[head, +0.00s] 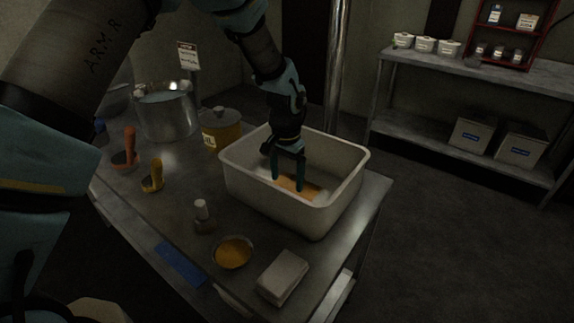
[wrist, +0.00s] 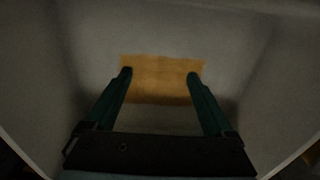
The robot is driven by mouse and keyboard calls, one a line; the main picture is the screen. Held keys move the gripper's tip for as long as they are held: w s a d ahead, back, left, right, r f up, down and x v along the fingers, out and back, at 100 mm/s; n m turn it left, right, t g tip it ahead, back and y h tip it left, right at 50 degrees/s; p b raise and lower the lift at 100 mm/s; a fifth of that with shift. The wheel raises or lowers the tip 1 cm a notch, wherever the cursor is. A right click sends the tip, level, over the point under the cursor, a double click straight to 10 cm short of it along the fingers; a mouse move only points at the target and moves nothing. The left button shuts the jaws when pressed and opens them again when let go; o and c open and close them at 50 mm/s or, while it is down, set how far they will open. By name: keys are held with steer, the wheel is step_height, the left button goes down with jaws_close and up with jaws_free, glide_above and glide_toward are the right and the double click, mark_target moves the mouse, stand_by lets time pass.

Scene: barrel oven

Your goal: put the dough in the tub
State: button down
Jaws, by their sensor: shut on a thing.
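The dough (head: 297,187) is a flat orange-tan slab low inside the tub. It also shows between my fingertips in the wrist view (wrist: 160,80). The tub (head: 237,185) is a deep, pale, open rectangular box on the metal table. My gripper (head: 288,188) reaches down into the tub from above, its dark teal fingers set apart and shut on the dough, as the wrist view (wrist: 160,72) also shows. I cannot tell whether the dough touches the tub floor. The tub's near wall hides part of its floor in the head view.
On the table (head: 180,205) stand a metal pot (head: 165,118), a yellow canister (head: 221,135), orange and yellow tools, a small white-capped bottle (head: 202,212), a bowl of orange stuff (head: 233,252) and a pale block (head: 283,277).

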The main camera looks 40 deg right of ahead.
steer(key=shift+f, duration=1)
jaws_free()
step_height(320, 180, up, 12)
steer(key=b, duration=0.3)
steer(key=shift+a+b, duration=0.1)
steer(key=shift+b, duration=0.2)
steer(key=w+a+r+n, duration=0.1)
steer(key=w+a+n, duration=0.35)
steer(key=a, duration=0.75)
steer(key=w+a+r+n, duration=0.1)
steer(key=w+a+n, duration=0.1)
steer(key=w+a, duration=0.8)
steer(key=s+a+n, duration=0.3)
steer(key=s+a, duration=0.1)
steer(key=a, duration=0.8)
steer(key=s+a+n+t, duration=0.1)
steer(key=s+a+n, duration=0.3)
steer(key=a, duration=0.7)
steer(key=shift+s+a+t, duration=0.3)
steer(key=shift+s+a, duration=0.05)
steer(key=shift+s, duration=0.15)
